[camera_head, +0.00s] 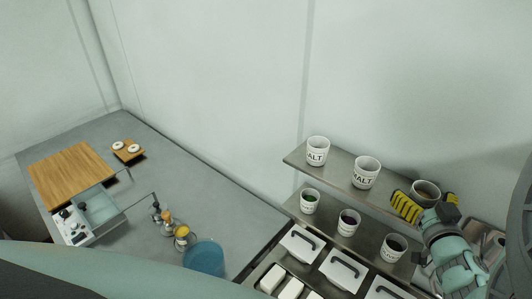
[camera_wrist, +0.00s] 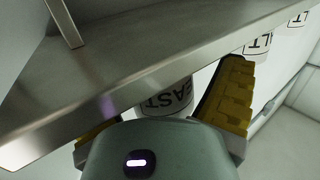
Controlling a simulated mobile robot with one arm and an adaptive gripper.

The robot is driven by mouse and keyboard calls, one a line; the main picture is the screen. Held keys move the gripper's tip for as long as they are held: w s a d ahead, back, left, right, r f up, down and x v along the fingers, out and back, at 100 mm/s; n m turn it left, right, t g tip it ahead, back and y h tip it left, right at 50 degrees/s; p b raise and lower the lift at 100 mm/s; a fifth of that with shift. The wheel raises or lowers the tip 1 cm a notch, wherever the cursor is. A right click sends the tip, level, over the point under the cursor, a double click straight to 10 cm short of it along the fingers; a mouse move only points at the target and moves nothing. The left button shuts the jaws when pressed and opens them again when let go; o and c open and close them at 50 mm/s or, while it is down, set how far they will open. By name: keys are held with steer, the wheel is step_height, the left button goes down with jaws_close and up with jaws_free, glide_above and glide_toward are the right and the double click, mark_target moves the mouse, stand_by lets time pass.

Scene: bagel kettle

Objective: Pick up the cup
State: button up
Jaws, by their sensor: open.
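A white cup (camera_head: 426,189) with brown contents stands at the right end of the upper shelf. In the wrist view, a white cup (camera_wrist: 172,98) with dark letters reading "EAST" shows between the fingers, partly hidden by the shelf edge. My gripper (camera_head: 428,203) is open, with its yellow ribbed fingers on either side of the cup; whether they touch it cannot be told.
Two labelled cups (camera_head: 317,152) (camera_head: 366,173) stand left on the upper shelf (camera_head: 340,176). A lower shelf (camera_head: 327,217) holds more cups (camera_head: 309,201) (camera_head: 348,222) (camera_head: 394,248). Lidded bins (camera_head: 343,270) sit below. A counter (camera_head: 150,170) with a wooden board (camera_head: 72,174) is at left.

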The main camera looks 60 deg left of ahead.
steer(key=shift+c, duration=0.3)
steer(key=c, duration=1.2)
